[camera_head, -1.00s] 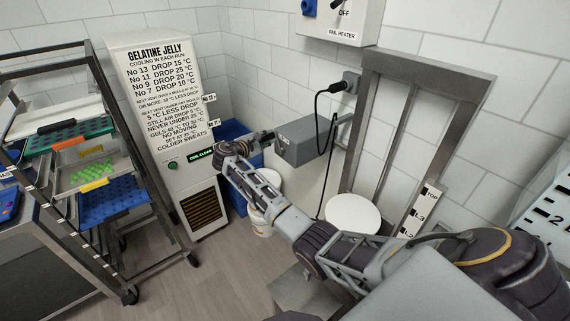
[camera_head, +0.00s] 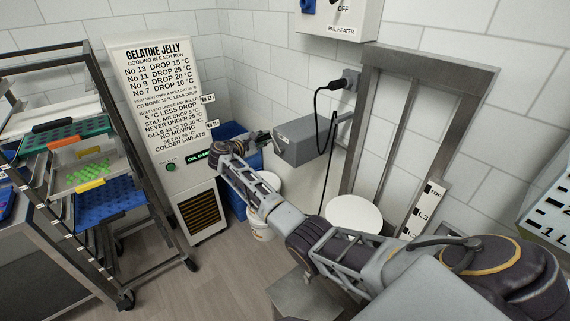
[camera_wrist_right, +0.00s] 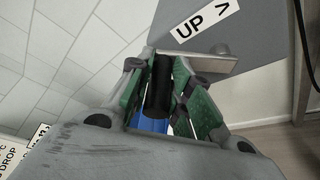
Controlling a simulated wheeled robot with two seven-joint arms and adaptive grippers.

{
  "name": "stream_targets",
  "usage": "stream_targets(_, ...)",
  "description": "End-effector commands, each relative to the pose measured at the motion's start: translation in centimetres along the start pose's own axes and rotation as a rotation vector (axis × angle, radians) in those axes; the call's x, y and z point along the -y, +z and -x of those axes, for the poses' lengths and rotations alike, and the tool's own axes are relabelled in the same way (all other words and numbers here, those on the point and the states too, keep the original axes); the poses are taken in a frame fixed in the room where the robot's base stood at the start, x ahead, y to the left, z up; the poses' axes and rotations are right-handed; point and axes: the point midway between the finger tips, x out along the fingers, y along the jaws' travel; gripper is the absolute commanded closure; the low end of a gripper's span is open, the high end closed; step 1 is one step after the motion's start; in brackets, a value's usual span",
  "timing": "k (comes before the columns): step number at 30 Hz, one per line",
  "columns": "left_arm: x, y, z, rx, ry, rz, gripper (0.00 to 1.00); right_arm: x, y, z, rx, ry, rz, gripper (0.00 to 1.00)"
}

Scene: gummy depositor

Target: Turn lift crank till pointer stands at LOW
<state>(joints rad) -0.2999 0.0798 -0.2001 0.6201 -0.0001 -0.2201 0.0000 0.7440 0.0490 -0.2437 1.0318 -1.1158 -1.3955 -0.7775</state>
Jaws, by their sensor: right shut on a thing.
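The lift crank's grey box (camera_head: 303,140) is on the wall right of the cooling cabinet. In the right wrist view its crank arm (camera_wrist_right: 205,62) is a pale bar with a black handle (camera_wrist_right: 160,85), beside a label "UP >" (camera_wrist_right: 205,20). My right gripper (camera_head: 262,138) is shut on the black handle; its green-padded fingers (camera_wrist_right: 158,100) lie on either side of it. The lift scale (camera_head: 428,210) shows TOP and L3; lower marks are hidden behind my right arm. I cannot make out the pointer or LOW. My left gripper is not in view.
A rack with coloured trays (camera_head: 90,172) stands at left, beside the cooling cabinet (camera_head: 165,130). A round white lid or plate (camera_head: 353,214) is below the metal lift frame (camera_head: 480,72). A black cable (camera_head: 318,100) hangs near the crank box. White buckets (camera_head: 262,230) stand behind my arm.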

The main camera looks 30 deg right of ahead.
Motion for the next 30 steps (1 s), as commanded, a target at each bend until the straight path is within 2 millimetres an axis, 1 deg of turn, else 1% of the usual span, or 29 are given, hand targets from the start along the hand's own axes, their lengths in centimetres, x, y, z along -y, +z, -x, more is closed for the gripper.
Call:
stream_targets(1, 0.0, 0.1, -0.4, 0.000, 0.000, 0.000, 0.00, 0.0, -0.4, 0.0, -0.005, 0.004, -0.002, 0.97)
stream_targets(3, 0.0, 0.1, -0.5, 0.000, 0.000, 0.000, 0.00, 0.0, -0.5, 0.0, -0.005, 0.003, -0.001, 0.97)
stream_targets(12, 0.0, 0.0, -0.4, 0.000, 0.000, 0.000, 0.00, -0.1, -0.5, 0.1, -0.006, 0.003, 0.000, 0.97)
stream_targets(16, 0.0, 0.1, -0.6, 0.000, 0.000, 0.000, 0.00, 0.1, -0.7, 0.1, -0.006, 0.003, 0.000, 0.97)
stream_targets(30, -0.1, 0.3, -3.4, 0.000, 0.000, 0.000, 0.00, 2.3, -3.2, -0.6, -0.007, -0.002, 0.004, 0.97)
